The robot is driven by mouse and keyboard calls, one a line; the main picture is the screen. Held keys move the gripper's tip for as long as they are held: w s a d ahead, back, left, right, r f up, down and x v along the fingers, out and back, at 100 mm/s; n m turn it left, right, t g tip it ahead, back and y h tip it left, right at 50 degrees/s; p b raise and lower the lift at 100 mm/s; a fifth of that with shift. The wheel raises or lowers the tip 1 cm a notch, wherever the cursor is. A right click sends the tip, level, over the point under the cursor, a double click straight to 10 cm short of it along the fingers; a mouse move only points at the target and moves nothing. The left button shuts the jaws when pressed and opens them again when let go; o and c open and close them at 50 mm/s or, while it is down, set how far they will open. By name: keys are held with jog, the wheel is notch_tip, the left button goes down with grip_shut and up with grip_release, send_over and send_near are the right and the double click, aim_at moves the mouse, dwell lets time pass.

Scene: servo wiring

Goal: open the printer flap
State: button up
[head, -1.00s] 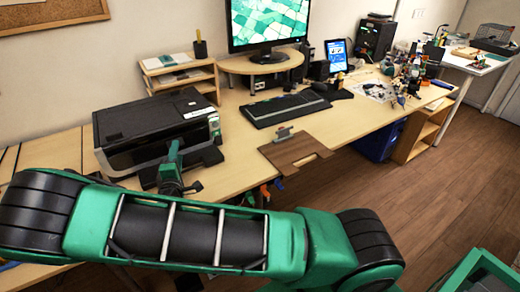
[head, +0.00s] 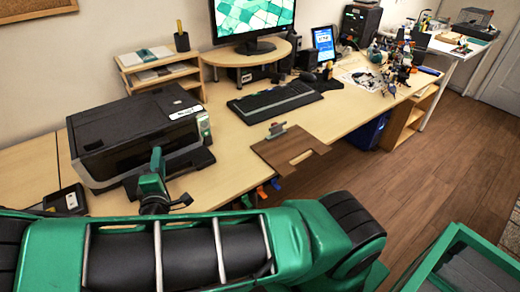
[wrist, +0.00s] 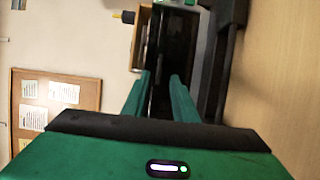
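The black and grey printer (head: 135,125) stands on the left part of the wooden desk, with a control panel at its front right corner. A dark tray or flap (head: 190,163) sticks out low from its front; I cannot tell which part is the flap. My gripper (head: 157,165) is at the printer's front, partly covering the tray. In the wrist view, the two green fingers of my gripper (wrist: 161,82) stand apart with no held thing visible between them. The dark printer front (wrist: 172,55) shows beyond them, turned sideways. Whether a finger touches the printer cannot be told.
A small black box (head: 68,201) lies on the desk left of my gripper. A wooden shelf (head: 160,75) stands behind the printer. Bare desk (head: 228,150) separates printer and clipboard.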

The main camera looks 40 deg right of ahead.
jog(key=v, duration=0.5)
jog(key=s+d+m+g+h, duration=0.1)
jog(key=d+m+g+h, duration=0.55)
jog(key=d, duration=0.95)
jog(key=s+d+m+g+y, duration=0.4)
jog(key=s+d+m+g, duration=0.4)
jog(key=d, duration=0.5)
jog(key=shift+s+d+r+g, duration=0.2)
jog(key=shift+s+r+g, duration=0.15)
jog(key=shift+s+g, duration=0.4)
jog(key=shift+w, duration=0.1)
jog(key=w+a+n+t+h, duration=0.2)
jog(key=w+a+n+t, duration=0.5)
jog(key=a, duration=0.6)
jog(key=shift+w+a+f+t, duration=0.2)
jog(key=shift+w+a+t, duration=0.2)
jog(key=shift+w+t, duration=0.6)
